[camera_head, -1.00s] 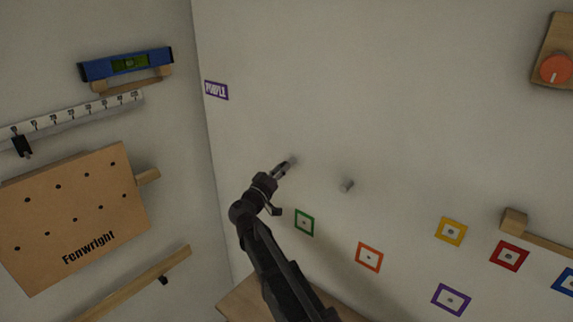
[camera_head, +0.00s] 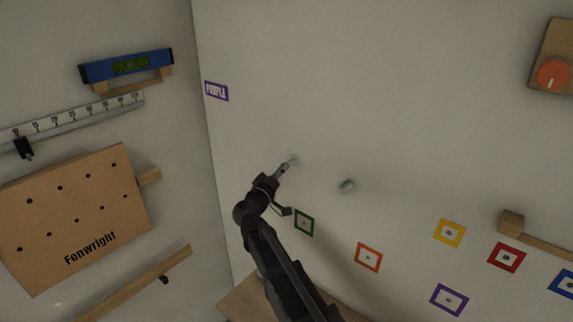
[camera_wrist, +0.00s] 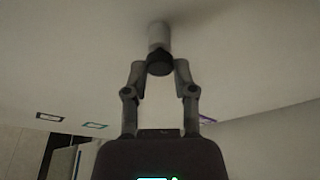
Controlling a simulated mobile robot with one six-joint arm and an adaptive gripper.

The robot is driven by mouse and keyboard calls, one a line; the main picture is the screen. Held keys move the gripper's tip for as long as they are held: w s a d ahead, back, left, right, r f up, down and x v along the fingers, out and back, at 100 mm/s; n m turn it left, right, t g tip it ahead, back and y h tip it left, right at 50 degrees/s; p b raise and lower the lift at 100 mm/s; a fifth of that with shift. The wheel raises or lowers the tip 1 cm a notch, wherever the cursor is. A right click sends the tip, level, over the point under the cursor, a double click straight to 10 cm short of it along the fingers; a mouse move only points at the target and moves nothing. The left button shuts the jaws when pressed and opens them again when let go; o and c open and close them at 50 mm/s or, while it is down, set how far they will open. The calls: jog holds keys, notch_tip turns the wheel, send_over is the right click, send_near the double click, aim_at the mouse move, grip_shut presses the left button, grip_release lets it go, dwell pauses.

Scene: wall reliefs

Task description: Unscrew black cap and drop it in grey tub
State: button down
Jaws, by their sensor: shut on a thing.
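The black cap (camera_wrist: 160,62) sits at the near end of a pale grey post (camera_wrist: 158,36) that stands out from the wall. In the wrist view, my gripper (camera_wrist: 159,69) has one fingertip on each side of the cap and is shut on it. In the head view, my gripper (camera_head: 285,167) is at the wall, around the left post. The cap there is hidden or too small to make out. I see no grey tub in either view.
A second short grey post (camera_head: 347,186) sticks out to the right of my gripper. Coloured square frames, including a green one (camera_head: 304,223), lie below. A wooden ledge (camera_head: 240,301) is at the bottom. A Fenwright board (camera_head: 75,215) hangs on the left wall.

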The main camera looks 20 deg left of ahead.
jog(key=shift+n, duration=0.5)
jog(key=n+y+p, duration=0.1)
jog(key=n, duration=0.2)
jog(key=shift+r+g, duration=0.15)
jog(key=shift+g, duration=0.15)
jog(key=c, duration=1.1)
grip_release()
jog(key=shift+n, duration=0.3)
jog(key=shift+c, duration=1.4)
jog(key=shift+s+a, duration=0.1)
jog(key=shift+s, duration=0.2)
